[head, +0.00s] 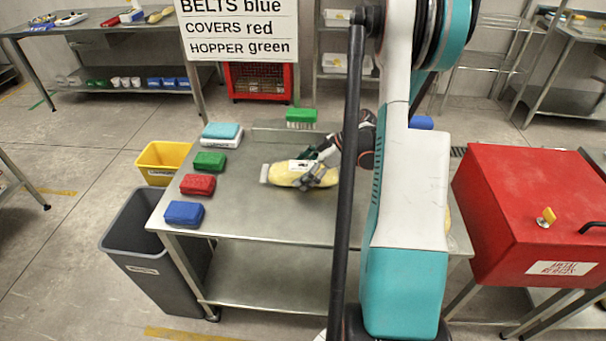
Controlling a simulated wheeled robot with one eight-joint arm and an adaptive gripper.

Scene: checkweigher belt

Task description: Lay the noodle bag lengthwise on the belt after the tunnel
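A yellow noodle bag (283,175) with a white label lies on, or just above, the steel table, its long side running left to right. My gripper (313,178) is at the bag's right part, with its grey fingers over the bag. I cannot tell whether the fingers are closed on it. My arm hides the table's right part. I cannot make out the belt or the tunnel in this view.
Blue (184,213), red (198,184) and green (210,161) blocks line the table's (270,215) left edge. A green-topped brush (301,117) stands at the back. A red metal-rejects box (520,210) is right; grey (150,240) and yellow (163,158) bins are left. The table front is clear.

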